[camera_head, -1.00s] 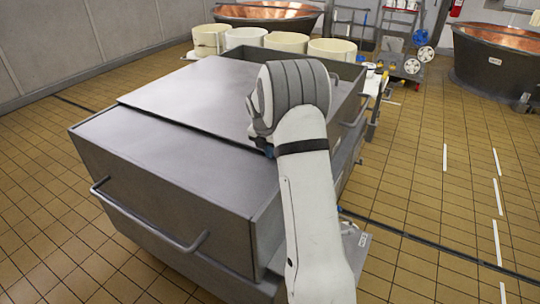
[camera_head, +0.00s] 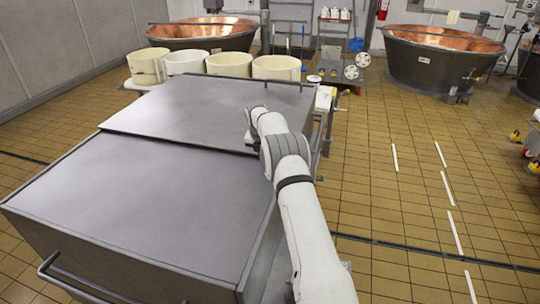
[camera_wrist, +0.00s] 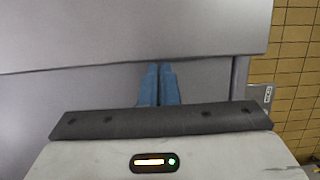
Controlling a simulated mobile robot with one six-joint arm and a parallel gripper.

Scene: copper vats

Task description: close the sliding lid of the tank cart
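The tank cart (camera_head: 140,245) is a large grey metal box filling the lower left of the head view. Its sliding lid (camera_head: 200,108) is a flat grey panel lying over the far part of the top, reaching the far rim with no opening visible there. A lower fixed grey top (camera_head: 150,190) covers the near part. In the wrist view, the lid (camera_wrist: 130,30) spans the upper area. My gripper (camera_wrist: 159,68) has its blue fingers together, empty, with the tips at the lid's near edge; exact contact is unclear. In the head view my arm hides the fingers.
Several cream tubs (camera_head: 228,64) stand behind the cart. Copper vats (camera_head: 440,60) stand at the back. A trolley (camera_head: 335,45) with white wheels is behind the cart. Tiled floor (camera_head: 400,200) to the right is clear. A bar handle (camera_head: 60,280) juts from the cart's near side.

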